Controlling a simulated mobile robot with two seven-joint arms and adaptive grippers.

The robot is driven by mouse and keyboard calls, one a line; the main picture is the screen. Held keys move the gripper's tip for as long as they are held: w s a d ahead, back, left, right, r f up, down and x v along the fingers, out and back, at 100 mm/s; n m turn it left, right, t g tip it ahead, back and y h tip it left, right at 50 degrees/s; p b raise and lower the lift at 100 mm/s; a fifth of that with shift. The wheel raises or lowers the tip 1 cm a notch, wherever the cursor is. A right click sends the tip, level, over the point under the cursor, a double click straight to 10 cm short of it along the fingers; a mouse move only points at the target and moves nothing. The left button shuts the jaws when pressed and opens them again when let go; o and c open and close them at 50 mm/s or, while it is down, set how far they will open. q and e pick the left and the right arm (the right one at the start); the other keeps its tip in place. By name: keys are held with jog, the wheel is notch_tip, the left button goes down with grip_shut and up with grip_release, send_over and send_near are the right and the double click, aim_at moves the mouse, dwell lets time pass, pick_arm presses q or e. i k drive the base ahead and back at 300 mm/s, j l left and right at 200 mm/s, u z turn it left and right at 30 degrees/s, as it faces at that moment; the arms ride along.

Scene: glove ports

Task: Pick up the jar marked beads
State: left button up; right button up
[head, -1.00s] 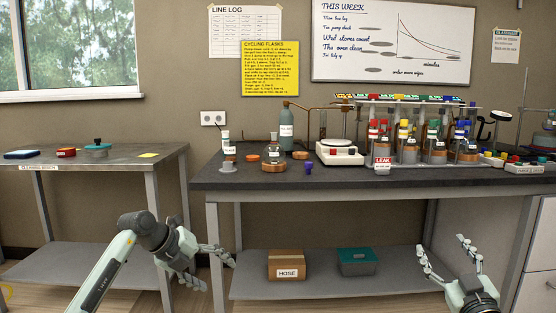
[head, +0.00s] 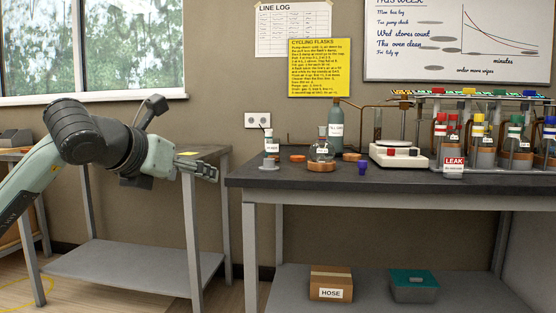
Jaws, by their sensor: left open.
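I cannot read the word beads on any label in the head view. A small white-labelled bottle (head: 270,148) stands at the left end of the dark workbench (head: 400,187); its lettering is too small to read. Beside it is a round glass flask (head: 321,150) with a white label, also unreadable. My left gripper (head: 208,171) is open and empty, its fingers pointing right. In the picture it lies left of the workbench's left end, in front of the lower side table. My right gripper is out of view.
A tall grey-green bottle (head: 336,128), a white stirrer plate (head: 397,155), a purple stopper (head: 362,167) and a rack of colour-capped bottles stand on the workbench. A box marked HOSE (head: 330,285) and a teal-lidded box (head: 413,285) sit on the shelf below.

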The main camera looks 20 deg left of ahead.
aim_at(273, 144)
jog(key=i+j, duration=0.15)
jog(key=i, duration=0.65)
jog(key=i+j, duration=0.15)
jog(key=i, duration=0.65)
